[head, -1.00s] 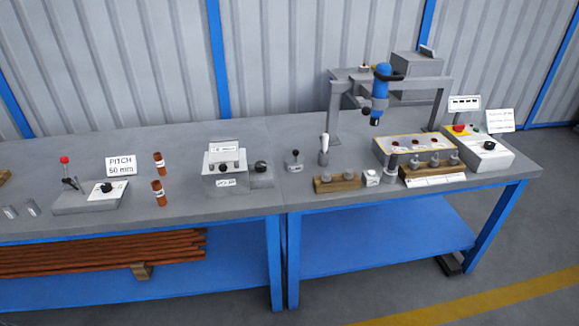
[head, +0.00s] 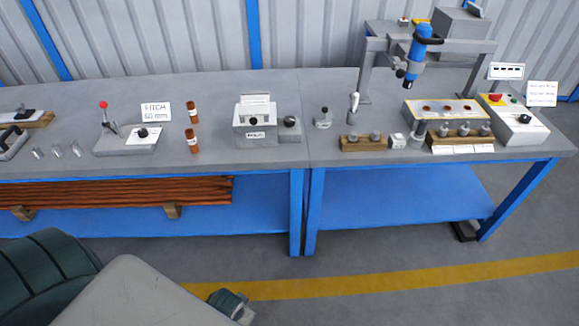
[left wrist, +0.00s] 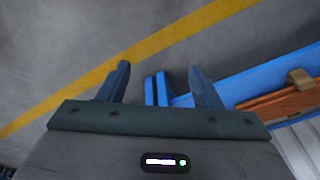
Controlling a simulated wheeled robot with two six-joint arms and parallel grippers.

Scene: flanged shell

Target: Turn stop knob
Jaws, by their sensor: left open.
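Several black knobs show in the head view, and I cannot tell from labels which is the stop knob. One black knob (head: 143,133) is on a low grey block with a red-ball lever (head: 106,114), beside a "PITCH" sign (head: 156,112). Another black knob (head: 290,121) is on a small grey box at mid-bench. A third black knob (head: 525,118) is on the control box at the right. My left gripper (left wrist: 160,70) is open and empty in the left wrist view, over the floor and away from every knob. My right gripper is not in view.
The grey bench (head: 345,95) has a blue frame and a lower shelf with brown rods (head: 110,193). Two brown cylinders (head: 192,112) stand near the sign. A blue tool (head: 415,55) hangs from a grey stand. The floor before the bench is clear, with a yellow line (head: 400,278).

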